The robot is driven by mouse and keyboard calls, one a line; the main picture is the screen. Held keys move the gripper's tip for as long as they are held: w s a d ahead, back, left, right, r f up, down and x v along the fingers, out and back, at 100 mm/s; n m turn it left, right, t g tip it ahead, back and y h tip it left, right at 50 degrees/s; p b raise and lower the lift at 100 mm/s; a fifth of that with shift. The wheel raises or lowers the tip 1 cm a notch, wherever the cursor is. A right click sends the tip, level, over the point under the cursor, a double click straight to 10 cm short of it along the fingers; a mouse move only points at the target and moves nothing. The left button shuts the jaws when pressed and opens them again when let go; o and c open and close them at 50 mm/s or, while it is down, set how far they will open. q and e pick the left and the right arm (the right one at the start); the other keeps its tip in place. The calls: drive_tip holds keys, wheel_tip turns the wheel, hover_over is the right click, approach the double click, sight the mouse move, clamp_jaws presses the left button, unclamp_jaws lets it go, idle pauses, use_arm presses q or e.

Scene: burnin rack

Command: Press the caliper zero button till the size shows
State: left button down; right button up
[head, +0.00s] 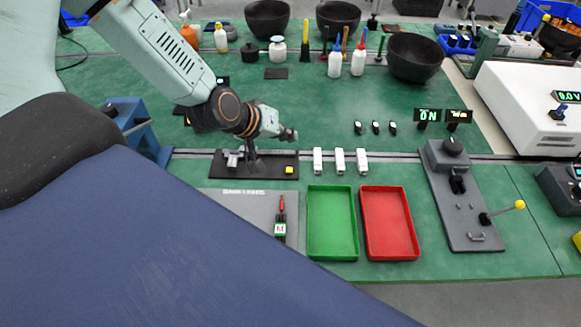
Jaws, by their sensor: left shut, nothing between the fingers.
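A black base plate (265,168) lies on the green bench below my left gripper. A small yellow button (289,170) sits at its right end, and a grey metal piece (234,158) with a dark upright part stands at its left. I cannot tell for sure which part is the caliper, and no size reading is legible on it. My left gripper (291,135) is shut and empty, above and behind the plate, apart from the yellow button. My right gripper is not in view.
A lever panel (470,235) is at right; bowls and bottles stand at the back.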

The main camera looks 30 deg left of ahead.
use_arm(q)
drive_tip(key=b, duration=0.8)
hover_over(287, 171)
wheel_tip(287, 171, down, 8)
drive_tip(key=shift+a+r, duration=0.1)
drive_tip(key=shift+f+b, duration=0.35)
drive_tip(key=shift+f, duration=0.25)
idle(0.7)
